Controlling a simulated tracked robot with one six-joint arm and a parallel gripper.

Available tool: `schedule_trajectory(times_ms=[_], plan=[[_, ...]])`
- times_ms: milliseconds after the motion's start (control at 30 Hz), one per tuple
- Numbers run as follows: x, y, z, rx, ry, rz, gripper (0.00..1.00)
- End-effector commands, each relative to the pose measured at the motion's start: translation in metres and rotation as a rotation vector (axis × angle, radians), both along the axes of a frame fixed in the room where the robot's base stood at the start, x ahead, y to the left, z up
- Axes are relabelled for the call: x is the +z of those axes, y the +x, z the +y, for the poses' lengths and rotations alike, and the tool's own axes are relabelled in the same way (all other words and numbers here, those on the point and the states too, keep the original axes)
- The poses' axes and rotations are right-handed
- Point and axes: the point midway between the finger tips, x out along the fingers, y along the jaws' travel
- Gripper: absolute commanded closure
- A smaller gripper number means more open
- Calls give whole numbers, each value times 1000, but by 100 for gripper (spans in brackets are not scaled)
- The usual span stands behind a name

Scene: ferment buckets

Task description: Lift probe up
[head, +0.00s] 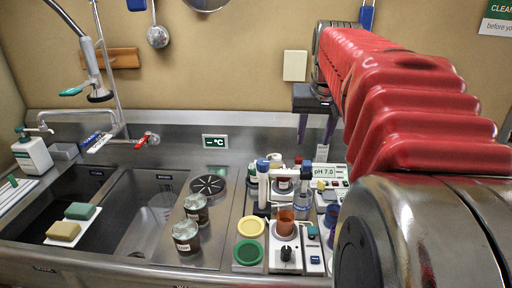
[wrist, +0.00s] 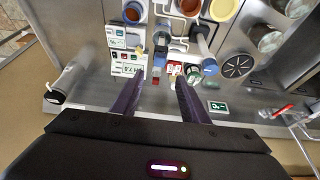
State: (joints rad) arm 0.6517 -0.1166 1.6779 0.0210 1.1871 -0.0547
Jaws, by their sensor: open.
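Two upright blue-topped rods stand in the cluster right of the sink; I cannot tell for sure which is the probe. One white rod (head: 263,186) has a dark base. The other blue-topped piece (head: 307,172) stands at a clear vessel beside the pH meter (head: 328,170), which reads 7.0. In the wrist view the white rod (wrist: 204,44) is right of centre, and the other blue top (wrist: 161,38) is near centre. My gripper (head: 315,128) hangs behind the cluster. Its purple fingers are apart and empty in the wrist view (wrist: 160,80), with both rods beyond the tips.
An orange-filled beaker (head: 286,221) stands on a white device with a knob. Yellow (head: 251,227) and green round lids lie left of it. Two jars (head: 186,237) and a drain (head: 208,185) are farther left, beside the sink (head: 145,215).

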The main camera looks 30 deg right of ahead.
Motion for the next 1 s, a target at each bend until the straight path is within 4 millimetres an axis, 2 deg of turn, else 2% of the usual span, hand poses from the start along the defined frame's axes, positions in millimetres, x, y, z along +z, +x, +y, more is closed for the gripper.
schedule_trajectory(times_ms=[600, 800, 1000], plan=[[-88, 29, -20, 0, 2, 3, 59], [-106, 36, -25, 0, 1, 2, 59], [-109, 37, -25, 0, 1, 1, 59]])
